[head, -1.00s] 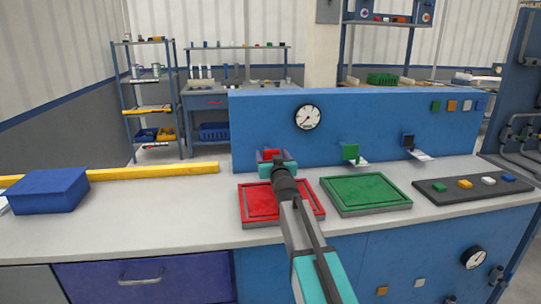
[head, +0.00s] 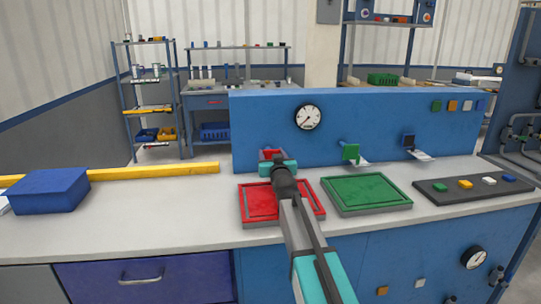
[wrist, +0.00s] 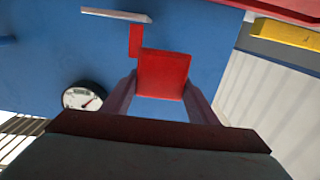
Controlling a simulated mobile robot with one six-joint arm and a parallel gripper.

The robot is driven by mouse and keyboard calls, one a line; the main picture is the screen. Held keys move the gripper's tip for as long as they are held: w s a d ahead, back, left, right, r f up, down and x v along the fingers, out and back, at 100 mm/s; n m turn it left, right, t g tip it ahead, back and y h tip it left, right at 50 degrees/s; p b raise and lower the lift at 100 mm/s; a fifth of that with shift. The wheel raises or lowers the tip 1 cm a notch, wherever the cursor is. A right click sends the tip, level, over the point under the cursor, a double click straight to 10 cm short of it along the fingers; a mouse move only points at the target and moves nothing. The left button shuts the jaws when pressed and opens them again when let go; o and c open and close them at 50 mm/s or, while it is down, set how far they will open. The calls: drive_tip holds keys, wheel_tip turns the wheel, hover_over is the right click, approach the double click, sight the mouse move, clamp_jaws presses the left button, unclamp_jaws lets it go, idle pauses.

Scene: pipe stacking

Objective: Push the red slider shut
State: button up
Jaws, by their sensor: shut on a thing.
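The red slider (head: 271,154) is on the front of the upright blue panel, behind the red tray. In the wrist view it is a red block (wrist: 163,75) with a narrow red piece beside it. My gripper (head: 269,157) is at the slider, with its two fingers (wrist: 160,88) on either side of the block, shut on it. My gripper and wrist hide part of the slider in the head view. How far the slider sits from its end stop cannot be told.
A red tray (head: 260,202) lies under my arm, with a green tray (head: 365,194) to its right. A green slider (head: 351,151) and a dark blue slider (head: 408,141) are farther right on the panel. A round gauge (head: 308,117) is above. A blue box (head: 47,190) stands left.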

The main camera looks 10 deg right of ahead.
drive_tip(key=shift+w, duration=2.1)
drive_tip(key=o, duration=1.5)
drive_tip(key=shift+s, duration=0.2)
drive_tip(key=s, duration=1.3)
drive_tip(key=shift+s, duration=0.25)
